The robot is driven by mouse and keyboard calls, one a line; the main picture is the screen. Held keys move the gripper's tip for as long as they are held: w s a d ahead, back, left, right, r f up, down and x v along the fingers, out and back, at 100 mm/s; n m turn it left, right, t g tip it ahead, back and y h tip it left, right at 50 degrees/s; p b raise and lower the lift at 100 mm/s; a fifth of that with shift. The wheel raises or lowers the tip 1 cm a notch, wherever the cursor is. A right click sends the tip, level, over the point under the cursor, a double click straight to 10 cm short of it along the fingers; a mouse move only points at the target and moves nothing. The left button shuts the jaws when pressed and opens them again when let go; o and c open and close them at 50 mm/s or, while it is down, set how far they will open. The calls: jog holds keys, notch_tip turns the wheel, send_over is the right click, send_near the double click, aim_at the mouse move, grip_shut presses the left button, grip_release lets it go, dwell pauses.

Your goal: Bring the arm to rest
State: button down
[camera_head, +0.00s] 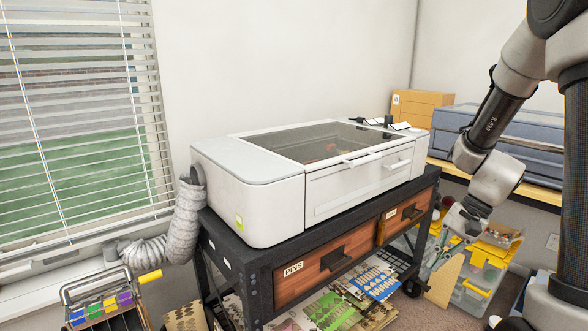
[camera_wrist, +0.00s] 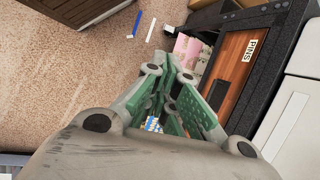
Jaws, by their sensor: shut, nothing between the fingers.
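My gripper (camera_head: 436,258) hangs low at the right in the head view, its fingers pointing down and to the left. It is in front of the right end of the black cart (camera_head: 258,262), clear of the white machine on top. In the wrist view the green-padded fingers (camera_wrist: 172,62) come together at their tips, shut and empty. My arm bends down from the upper right of the head view. Whether the fingers touch anything behind them cannot be told.
The white machine (camera_head: 255,190) stands on the cart, above a wooden drawer (camera_head: 322,262) labelled PINS. Yellow and grey bins (camera_head: 478,285) sit beyond my gripper. A ribbed hose (camera_head: 185,222) runs to the window. Carpet (camera_wrist: 75,95) shows bare at left in the wrist view.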

jog(key=s+d+r+n+t+h, duration=0.2)
jog(key=s+r+n+t+h, duration=0.2)
jog(key=s+r+n, duration=0.4)
jog(key=s+r+h, duration=0.1)
jog(key=s+r, duration=0.6)
jog(key=r, duration=0.3)
jog(key=shift+d+r+n+t, duration=0.15)
jog(key=shift+r+n+t, duration=0.1)
jog(key=shift+n+t, duration=0.15)
